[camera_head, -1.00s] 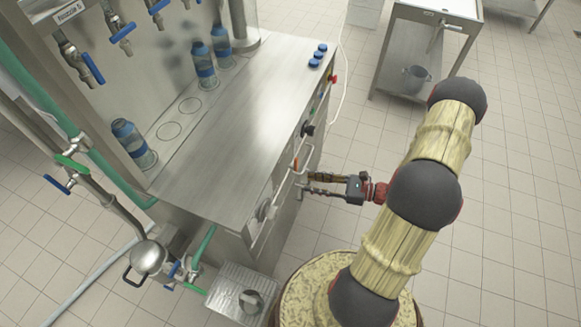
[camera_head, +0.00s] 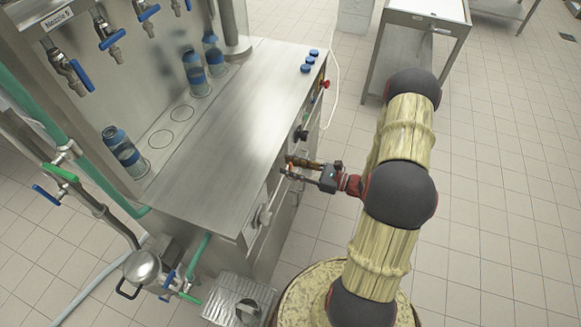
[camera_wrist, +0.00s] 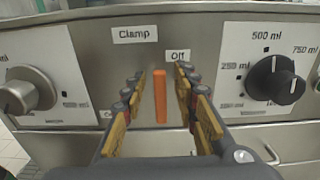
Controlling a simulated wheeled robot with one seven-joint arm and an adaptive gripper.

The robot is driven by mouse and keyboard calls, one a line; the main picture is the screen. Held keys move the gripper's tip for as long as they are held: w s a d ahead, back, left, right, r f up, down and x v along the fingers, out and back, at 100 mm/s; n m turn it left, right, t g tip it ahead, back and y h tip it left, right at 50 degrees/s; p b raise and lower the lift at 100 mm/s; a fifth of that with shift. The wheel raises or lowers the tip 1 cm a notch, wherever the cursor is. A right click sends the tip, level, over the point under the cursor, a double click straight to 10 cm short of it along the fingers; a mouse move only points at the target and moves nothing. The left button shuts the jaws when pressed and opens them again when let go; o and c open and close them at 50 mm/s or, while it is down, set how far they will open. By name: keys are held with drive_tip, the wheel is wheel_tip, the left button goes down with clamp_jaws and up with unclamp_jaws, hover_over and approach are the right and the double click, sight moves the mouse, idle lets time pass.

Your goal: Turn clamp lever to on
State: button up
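The orange clamp lever (camera_wrist: 160,97) stands upright on the metal front panel in the wrist view, under the "Clamp" label (camera_wrist: 135,35) and left of the "Off" label (camera_wrist: 178,56). My gripper (camera_wrist: 159,72) is open, with one finger on each side of the lever and a visible gap to both. In the head view my gripper (camera_head: 288,167) reaches the machine's front from the right. The lever is mostly hidden by the fingers there. Any "On" label is not visible.
A black volume knob (camera_wrist: 273,78) is right of the lever and a grey knob (camera_wrist: 25,90) is left. The filler's steel top (camera_head: 225,125) carries several bottles (camera_head: 124,150) along its back. A side table (camera_head: 425,45) stands at the back right. Floor is clear at right.

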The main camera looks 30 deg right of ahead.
drive_tip(key=c, duration=0.3)
drive_tip(key=c, duration=0.4)
clamp_jaws()
